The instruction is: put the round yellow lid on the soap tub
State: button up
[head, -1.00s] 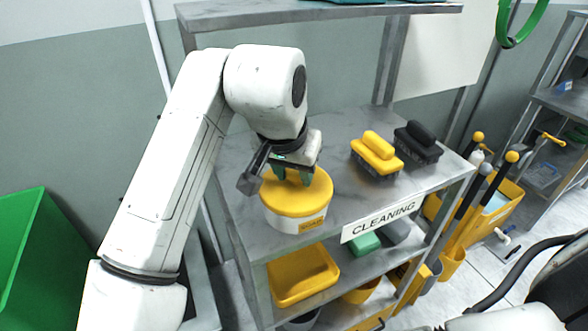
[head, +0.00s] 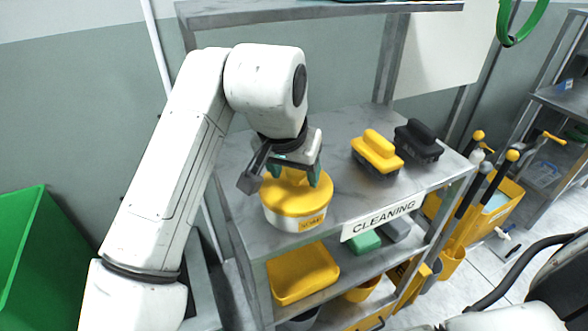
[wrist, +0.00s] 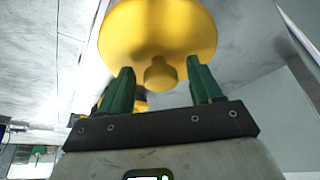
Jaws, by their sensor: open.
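The round yellow lid (head: 297,199) sits on top of the white soap tub (head: 296,219), covering its mouth, on the upper steel shelf. The tub's front bears a small yellow label. In the wrist view the yellow lid (wrist: 158,40) fills the top middle, with its round knob (wrist: 160,74) facing me. My gripper (head: 296,181) is just above the lid. Its green fingers stand apart, one on either side of the knob, in the wrist view (wrist: 160,82), with a gap to the knob on both sides. The gripper holds nothing. The wrist hides the lid's back edge.
A yellow brush (head: 376,151) and a black brush (head: 418,140) stand to the right on the same shelf. A yellow tray (head: 302,273) lies on the shelf below. An upper shelf (head: 320,12) spans above. The shelf is clear between tub and brushes.

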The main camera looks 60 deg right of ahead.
jog(key=v, duration=1.2)
jog(key=shift+r, duration=0.1)
